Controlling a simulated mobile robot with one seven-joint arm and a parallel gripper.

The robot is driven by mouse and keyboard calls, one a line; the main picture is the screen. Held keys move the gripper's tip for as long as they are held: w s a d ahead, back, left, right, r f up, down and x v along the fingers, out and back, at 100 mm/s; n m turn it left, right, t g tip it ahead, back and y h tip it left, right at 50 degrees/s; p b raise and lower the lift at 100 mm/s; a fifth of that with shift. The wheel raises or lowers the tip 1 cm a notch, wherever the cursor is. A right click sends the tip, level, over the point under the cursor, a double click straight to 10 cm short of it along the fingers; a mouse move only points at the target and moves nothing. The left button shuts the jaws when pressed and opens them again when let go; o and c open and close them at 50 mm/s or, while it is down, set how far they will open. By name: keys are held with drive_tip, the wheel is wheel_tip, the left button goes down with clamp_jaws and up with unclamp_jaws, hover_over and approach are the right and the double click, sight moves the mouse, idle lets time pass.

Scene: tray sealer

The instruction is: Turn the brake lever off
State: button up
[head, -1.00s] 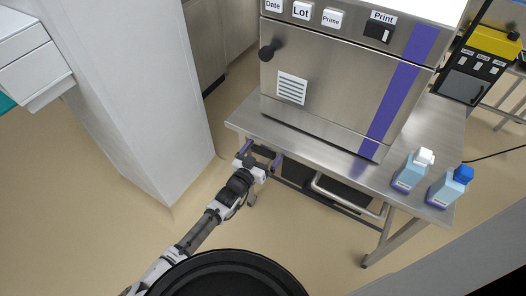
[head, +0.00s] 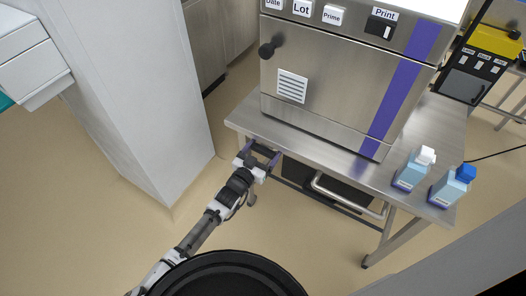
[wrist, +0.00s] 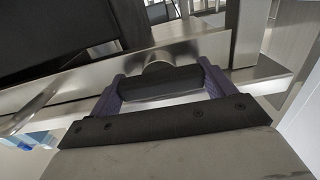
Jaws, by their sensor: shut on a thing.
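The brake lever (wrist: 160,84) shows in the wrist view as a short dark bar in front of a round metal pivot, under the steel table edge. My gripper (wrist: 161,76) has its two purple fingers at the bar's two ends and is shut on it. In the head view my gripper (head: 262,153) is at the table's front left corner, just below the top. The dark lever there is small and partly hidden by the fingers. Its off position cannot be read from the frames.
The steel table (head: 310,153) carries the tray sealer (head: 335,80) and two blue bottles (head: 412,168) (head: 449,186) at right. A bent metal handle (head: 345,197) sticks out under the table top. A white column (head: 135,90) stands close at left. The floor between is clear.

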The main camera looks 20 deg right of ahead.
drive_tip(key=o, duration=0.9)
drive_tip(key=b+v, duration=0.2)
drive_tip(key=v, duration=1.2)
drive_tip(key=shift+d, duration=0.1)
